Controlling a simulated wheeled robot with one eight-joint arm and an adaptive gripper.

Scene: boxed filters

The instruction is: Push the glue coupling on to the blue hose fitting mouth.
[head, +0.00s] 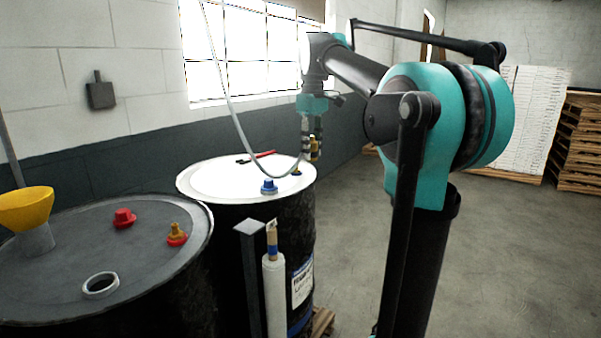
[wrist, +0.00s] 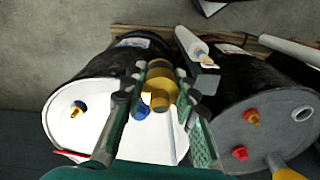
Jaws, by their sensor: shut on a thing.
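My gripper (head: 311,150) is shut on a yellow-brass coupling (head: 315,146) above the far part of the white-topped drum (head: 210,180). In the wrist view the coupling (wrist: 160,88) sits between the two fingers of my gripper (wrist: 161,80). The blue hose fitting (head: 269,186) stands upright on the white lid, left of and below the gripper in the head view. In the wrist view the blue fitting (wrist: 142,111) is partly hidden behind the coupling. The coupling looks apart from the fitting. A pale hose (head: 240,120) hangs from above and curves to beside the gripper.
A second brass fitting with a blue base (wrist: 78,108) stands on the white lid, near a red-handled tool (head: 258,157). The dark drum (head: 60,265) carries red fittings (head: 124,218) and a yellow funnel (head: 26,208). A post (head: 250,270) and white tube (head: 274,295) stand in front.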

